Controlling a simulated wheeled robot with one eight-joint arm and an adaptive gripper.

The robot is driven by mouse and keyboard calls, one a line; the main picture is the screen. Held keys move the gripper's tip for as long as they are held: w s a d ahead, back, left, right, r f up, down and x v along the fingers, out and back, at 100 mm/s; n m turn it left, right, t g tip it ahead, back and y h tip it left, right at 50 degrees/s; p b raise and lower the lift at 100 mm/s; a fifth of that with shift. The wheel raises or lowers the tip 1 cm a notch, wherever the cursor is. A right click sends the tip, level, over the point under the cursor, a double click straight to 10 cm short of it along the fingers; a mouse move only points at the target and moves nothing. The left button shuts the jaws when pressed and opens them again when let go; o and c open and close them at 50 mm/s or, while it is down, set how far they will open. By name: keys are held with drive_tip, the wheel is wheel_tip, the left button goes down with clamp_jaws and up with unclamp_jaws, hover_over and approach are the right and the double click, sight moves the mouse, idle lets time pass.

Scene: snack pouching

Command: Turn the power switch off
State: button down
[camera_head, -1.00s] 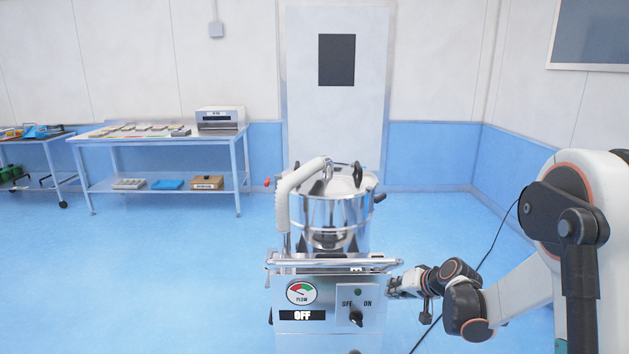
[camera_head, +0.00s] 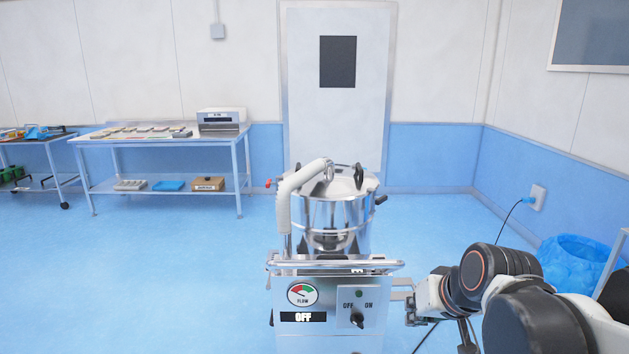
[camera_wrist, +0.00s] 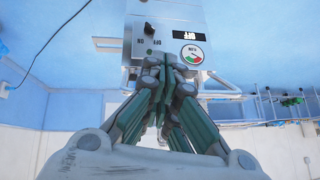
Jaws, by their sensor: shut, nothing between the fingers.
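The power switch (camera_head: 357,318) is a black knob on the machine's front panel, below OFF and ON labels and a small dark green lamp. It also shows in the wrist view (camera_wrist: 149,30). The display (camera_head: 303,317) beside it reads OFF, below a flow gauge (camera_head: 303,295). The exact angle of the knob is too small to tell. My gripper (camera_wrist: 160,62) is shut and empty, with its fingertips pointing toward the panel. In the head view it is right of the machine, partly hidden behind my wrist, and apart from the knob.
A steel pot (camera_head: 336,212) with a white hose (camera_head: 290,200) stands on the machine, behind a metal rail (camera_head: 335,264). A cable runs to a wall socket (camera_head: 537,196). A blue-lined bin (camera_head: 577,262) stands at right. Tables (camera_head: 160,142) stand back left. The floor left is clear.

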drive_tip(key=s+d+f+h, duration=0.1)
drive_tip(key=s, duration=1.2)
drive_tip(key=shift+n+h, duration=0.3)
drive_tip(key=shift+n, duration=0.1)
